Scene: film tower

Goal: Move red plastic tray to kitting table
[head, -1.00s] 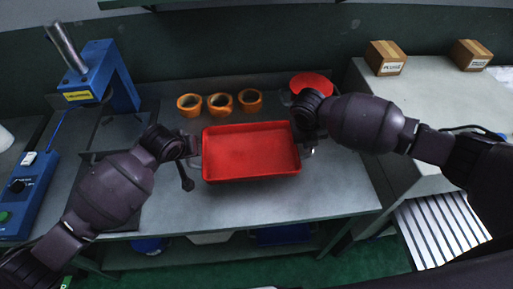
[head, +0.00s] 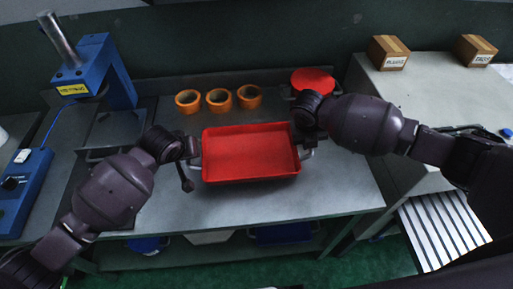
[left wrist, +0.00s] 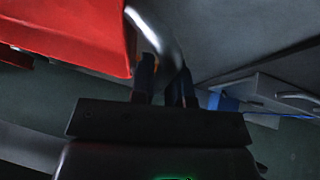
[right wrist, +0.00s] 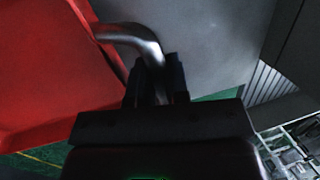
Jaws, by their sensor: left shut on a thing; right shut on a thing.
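The red plastic tray (head: 250,152) is empty and sits between my two grippers over the grey table (head: 265,203) in the head view. I cannot tell whether it touches the table top. My left gripper (left wrist: 163,85) is shut on the tray's metal handle (left wrist: 152,32) at its left end. My right gripper (right wrist: 158,82) is shut on the metal handle (right wrist: 130,35) at its right end. The red tray wall also shows in the left wrist view (left wrist: 75,30) and the right wrist view (right wrist: 45,70).
Three orange tape rolls (head: 219,99) stand behind the tray. A round red object (head: 312,79) is at the back right. A blue press (head: 95,75) stands at the left. Two cardboard boxes (head: 388,53) sit on the right-hand surface. The table front is clear.

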